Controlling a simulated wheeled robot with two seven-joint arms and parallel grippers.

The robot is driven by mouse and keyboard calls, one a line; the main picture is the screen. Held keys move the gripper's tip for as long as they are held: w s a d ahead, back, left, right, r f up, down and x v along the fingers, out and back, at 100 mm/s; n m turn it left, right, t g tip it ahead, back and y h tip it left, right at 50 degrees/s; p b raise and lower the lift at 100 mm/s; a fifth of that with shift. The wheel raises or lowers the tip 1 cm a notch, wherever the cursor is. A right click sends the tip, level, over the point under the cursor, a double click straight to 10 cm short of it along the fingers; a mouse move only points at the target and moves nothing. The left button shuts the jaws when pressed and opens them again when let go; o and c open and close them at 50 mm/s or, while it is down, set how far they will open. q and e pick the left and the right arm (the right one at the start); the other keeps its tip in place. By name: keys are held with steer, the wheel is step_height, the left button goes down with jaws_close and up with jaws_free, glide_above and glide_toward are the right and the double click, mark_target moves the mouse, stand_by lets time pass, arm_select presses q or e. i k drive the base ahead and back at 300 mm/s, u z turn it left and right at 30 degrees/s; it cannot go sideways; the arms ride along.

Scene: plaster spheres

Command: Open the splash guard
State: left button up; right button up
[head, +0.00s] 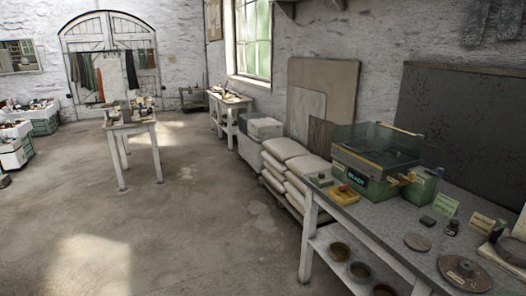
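A green machine (368,186) with a dark label on its front stands on the workbench at the right. A clear, smoky splash guard (372,138) rises around its top, with a yellowish strip along its lower front edge. Dark parts of the machine show through the clear panels. I cannot tell from here whether the guard is fully closed. Neither of my grippers is in view.
The concrete floor (200,220) to the left is clear, up to a small white table (131,126).

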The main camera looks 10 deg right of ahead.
mark_target(384, 132)
steer(key=z, duration=0.05)
steer(key=i, duration=2.05)
steer(key=z, duration=0.45)
